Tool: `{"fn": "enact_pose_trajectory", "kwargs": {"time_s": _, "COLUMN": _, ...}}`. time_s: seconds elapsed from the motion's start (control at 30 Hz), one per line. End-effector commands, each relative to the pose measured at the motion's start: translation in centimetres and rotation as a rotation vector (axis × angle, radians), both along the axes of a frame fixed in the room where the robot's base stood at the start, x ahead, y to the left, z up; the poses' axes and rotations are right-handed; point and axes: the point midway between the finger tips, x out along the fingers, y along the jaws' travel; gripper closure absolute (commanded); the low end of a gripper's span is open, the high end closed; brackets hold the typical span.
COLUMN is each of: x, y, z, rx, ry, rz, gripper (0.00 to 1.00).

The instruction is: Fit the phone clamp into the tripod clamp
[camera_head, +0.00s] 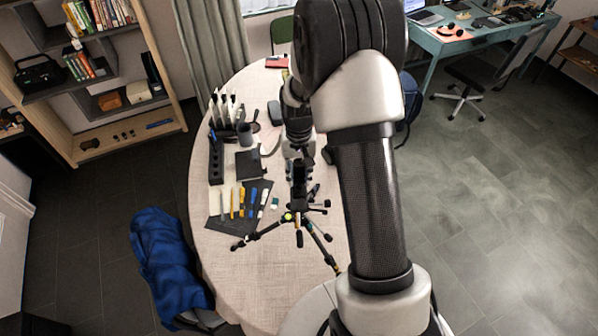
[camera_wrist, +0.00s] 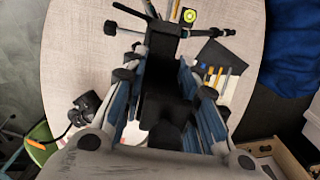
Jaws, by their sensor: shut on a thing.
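My gripper (camera_wrist: 164,72) is shut on the black phone clamp (camera_wrist: 166,84), which sits between the blue-grey fingers in the wrist view. In the head view my gripper (camera_head: 297,152) points down over the tripod, with the dark clamp (camera_head: 298,173) below it. The black tripod stands on the table with its legs (camera_head: 262,234) spread. Its yellow-green round level (camera_head: 288,216) shows beside the held clamp, and also in the wrist view (camera_wrist: 190,15). The tripod clamp is mostly hidden behind the held part. I cannot tell whether the two touch.
The pale oval table (camera_head: 215,262) carries a dark mat (camera_head: 228,222) with several tools left of the tripod. A black notebook (camera_head: 248,163), a dark cup (camera_head: 245,133) and a brush rack (camera_head: 226,118) stand farther back. The table's front left is clear. A blue cloth (camera_head: 165,258) lies beyond its left edge.

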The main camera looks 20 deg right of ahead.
Motion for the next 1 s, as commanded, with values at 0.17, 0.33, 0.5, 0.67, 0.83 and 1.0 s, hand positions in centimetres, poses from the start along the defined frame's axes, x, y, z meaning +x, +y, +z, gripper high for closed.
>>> {"fn": "enact_pose_trajectory", "kwargs": {"time_s": 0.17, "x": 0.0, "y": 0.0, "z": -2.1, "rx": 0.0, "ry": -0.001, "rz": 0.0, "gripper": 1.0}}
{"fn": "enact_pose_trajectory", "kwargs": {"time_s": 0.33, "x": 0.0, "y": 0.0, "z": -3.2, "rx": 0.0, "ry": -0.001, "rz": 0.0, "gripper": 1.0}}
{"fn": "enact_pose_trajectory", "kwargs": {"time_s": 0.5, "x": 0.0, "y": 0.0, "z": -3.5, "rx": 0.0, "ry": -0.001, "rz": 0.0, "gripper": 1.0}}
{"fn": "enact_pose_trajectory", "kwargs": {"time_s": 0.67, "x": 0.0, "y": 0.0, "z": -3.4, "rx": 0.0, "ry": -0.001, "rz": 0.0, "gripper": 1.0}}
{"fn": "enact_pose_trajectory", "kwargs": {"time_s": 0.83, "x": 0.0, "y": 0.0, "z": -3.4, "rx": 0.0, "ry": -0.001, "rz": 0.0, "gripper": 1.0}}
{"fn": "enact_pose_trajectory", "kwargs": {"time_s": 1.0, "x": 0.0, "y": 0.0, "z": -3.4, "rx": 0.0, "ry": -0.001, "rz": 0.0, "gripper": 1.0}}
